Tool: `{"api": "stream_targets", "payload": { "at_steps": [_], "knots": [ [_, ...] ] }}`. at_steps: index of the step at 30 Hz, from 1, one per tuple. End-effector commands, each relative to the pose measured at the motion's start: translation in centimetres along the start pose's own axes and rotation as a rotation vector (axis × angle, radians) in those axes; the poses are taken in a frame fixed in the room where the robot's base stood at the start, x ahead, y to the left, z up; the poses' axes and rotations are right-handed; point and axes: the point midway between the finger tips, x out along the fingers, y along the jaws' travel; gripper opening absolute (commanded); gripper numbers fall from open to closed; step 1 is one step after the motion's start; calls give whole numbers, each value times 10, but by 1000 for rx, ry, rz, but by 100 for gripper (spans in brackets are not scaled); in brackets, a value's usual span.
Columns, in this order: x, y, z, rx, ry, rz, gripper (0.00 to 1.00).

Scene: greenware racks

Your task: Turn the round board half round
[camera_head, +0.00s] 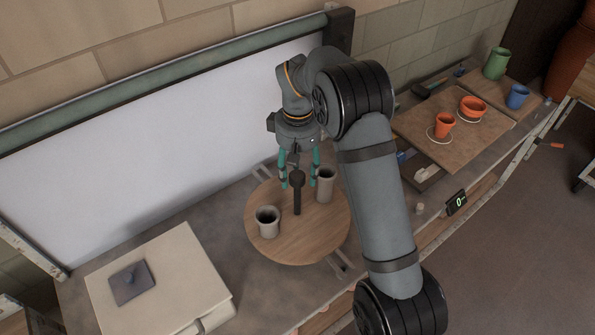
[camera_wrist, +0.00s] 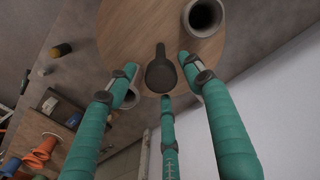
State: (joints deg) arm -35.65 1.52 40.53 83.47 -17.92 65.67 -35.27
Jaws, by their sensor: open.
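The round wooden board (camera_head: 322,236) lies on the workbench and carries two grey clay cups. One cup (camera_head: 267,222) stands at the left front of the board, the other cup (camera_head: 326,184) at its back right. A dark upright post with a knob (camera_head: 297,190) rises near the board's middle. My gripper (camera_head: 299,182) points down over the board with its green fingers spread around the knob. In the wrist view the knob (camera_wrist: 160,72) lies between the open fingertips (camera_wrist: 163,80), apart from them. One cup there is partly hidden by a finger.
A pale box (camera_head: 190,265) with a grey knobbed plate (camera_head: 131,281) stands at the left. At the right, boards (camera_head: 480,140) hold orange, blue and green pots. A small display (camera_head: 456,202) sits at the bench's front edge. A white panel (camera_head: 150,140) stands behind.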

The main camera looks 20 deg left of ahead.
Motion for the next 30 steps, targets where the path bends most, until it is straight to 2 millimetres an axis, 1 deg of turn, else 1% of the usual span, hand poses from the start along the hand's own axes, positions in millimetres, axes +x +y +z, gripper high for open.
{"api": "stream_targets", "payload": {
  "at_steps": [7, 8, 30],
  "knots": [
    [1, -1, 0, -1, 0, -1, 51],
    [1, -1, 0, -1, 0, -1, 50],
    [1, -1, 0, -1, 0, -1, 7]
  ]
}}
